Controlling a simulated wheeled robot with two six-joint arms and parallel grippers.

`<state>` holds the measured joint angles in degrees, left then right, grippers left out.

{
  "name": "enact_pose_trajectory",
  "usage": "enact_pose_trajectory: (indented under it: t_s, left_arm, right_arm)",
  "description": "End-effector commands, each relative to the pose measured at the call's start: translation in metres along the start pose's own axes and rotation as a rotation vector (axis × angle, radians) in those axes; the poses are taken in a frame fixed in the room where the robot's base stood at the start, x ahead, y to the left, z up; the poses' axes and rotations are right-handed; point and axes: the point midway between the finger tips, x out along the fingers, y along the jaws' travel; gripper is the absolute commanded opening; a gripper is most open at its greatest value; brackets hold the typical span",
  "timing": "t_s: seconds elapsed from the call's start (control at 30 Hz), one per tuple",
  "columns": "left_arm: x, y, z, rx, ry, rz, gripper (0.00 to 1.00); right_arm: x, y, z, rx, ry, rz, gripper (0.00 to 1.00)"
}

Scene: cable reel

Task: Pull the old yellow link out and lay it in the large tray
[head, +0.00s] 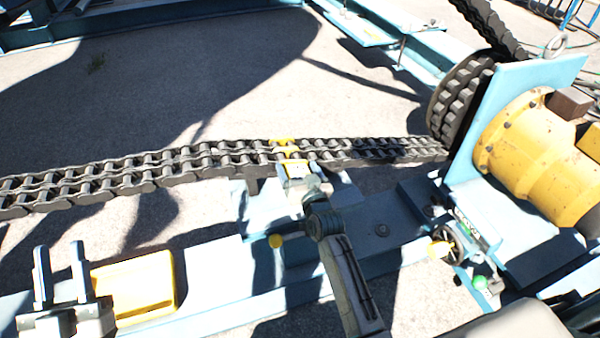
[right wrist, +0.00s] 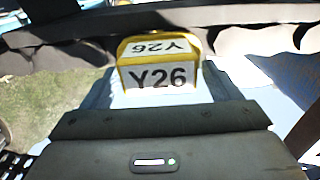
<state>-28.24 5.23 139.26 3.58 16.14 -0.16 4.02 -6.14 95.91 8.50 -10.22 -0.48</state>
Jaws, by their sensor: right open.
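The yellow link (head: 284,147) sits in the dark roller chain (head: 190,163), level with the chain's run. In the right wrist view the yellow piece with white "Y26" labels (right wrist: 162,75) is straight ahead, just under the dark chain. My right gripper (head: 300,186) is open, close in front of the yellow link on the near side of the chain. Its fingertips are hard to make out, and I cannot tell whether they touch it. My left gripper (head: 60,262) is open and empty at the lower left, its two fingers upright and apart. I cannot identify the large tray with certainty.
A flat yellow box or tray (head: 135,283) is on the pale blue frame (head: 215,278), right of my left gripper. At the right, the chain meets a dark sprocket (head: 462,100) beside a yellow motor (head: 530,145). A small handwheel (head: 447,243) stands below it. Open floor lies behind the chain.

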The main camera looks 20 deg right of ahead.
Motion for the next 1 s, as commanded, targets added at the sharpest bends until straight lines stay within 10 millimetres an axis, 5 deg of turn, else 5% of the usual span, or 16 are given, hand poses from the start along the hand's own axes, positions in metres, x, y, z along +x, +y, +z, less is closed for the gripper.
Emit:
enact_pose_trajectory:
  t_s: [0.07,0.37,1.0]
  left_arm:
    - [0.000,0.000,0.000,0.000,0.000,0.000,0.36]
    - [0.000,0.000,0.000,0.000,0.000,0.000,0.36]
    - [0.002,0.000,-0.003,-0.001,-0.001,0.000,0.36]
  right_arm:
    - [0.000,0.000,0.000,0.000,0.000,0.000,0.80]
    - [0.000,0.000,0.000,0.000,0.000,0.000,0.22]
    - [-0.027,0.000,-0.001,0.001,0.001,0.000,0.22]
